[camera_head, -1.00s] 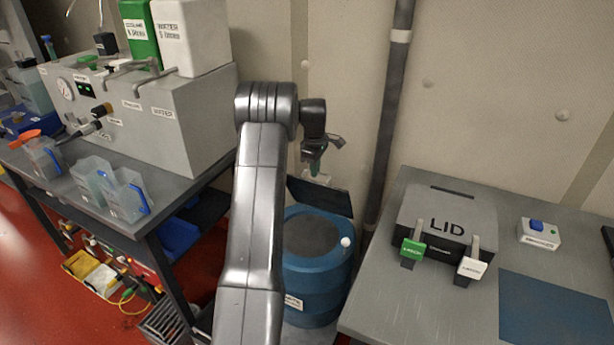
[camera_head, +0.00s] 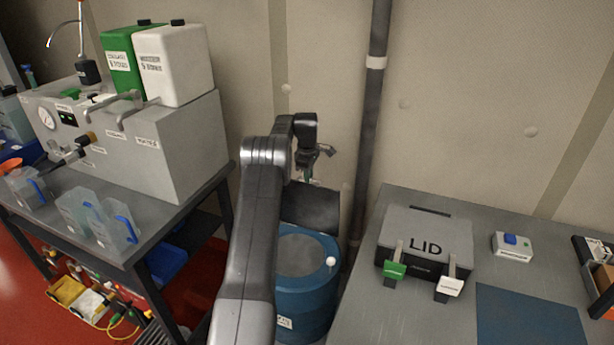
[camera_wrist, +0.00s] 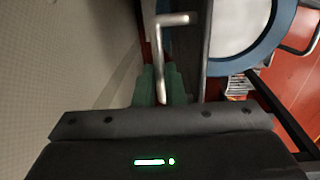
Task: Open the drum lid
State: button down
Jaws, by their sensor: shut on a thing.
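The blue drum (camera_head: 306,292) stands on the floor between the two tables, its round grey top opening showing. Its dark lid (camera_head: 312,209) stands steeply raised at the drum's back edge. My gripper (camera_head: 308,174) is at the lid's upper edge, small and partly hidden in the head view. In the wrist view, its green fingers (camera_wrist: 161,86) are shut on a bent metal handle (camera_wrist: 164,45). The drum's blue rim (camera_wrist: 277,42) also shows there, to the right of the fingers and apart from them.
A dark vertical pipe (camera_head: 370,120) runs along the wall just right of the lid. The right table (camera_head: 350,300) holds a grey box marked LID (camera_head: 425,236). The left bench carries a grey machine (camera_head: 185,150) and jugs. The wall is close behind the drum.

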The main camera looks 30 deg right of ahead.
jog(key=shift+s+f, duration=0.2)
jog(key=shift+f, duration=0.4)
jog(key=c, duration=1.8)
grip_release()
jog(key=o, duration=0.3)
jog(key=shift+w+d, duration=0.15)
jog(key=shift+w, duration=0.05)
notch_tip(320, 180, up, 14)
jog(key=b, duration=0.1)
jog(key=shift+s+a, duration=0.35)
jog(key=shift+a, duration=0.05)
jog(key=f, duration=0.9)
jog(key=f+p, duration=0.1)
jog(key=f, duration=0.3)
jog(key=shift+w+d+f, duration=0.25)
jog(key=shift+w+d, duration=0.05)
jog(key=shift+w, duration=0.1)
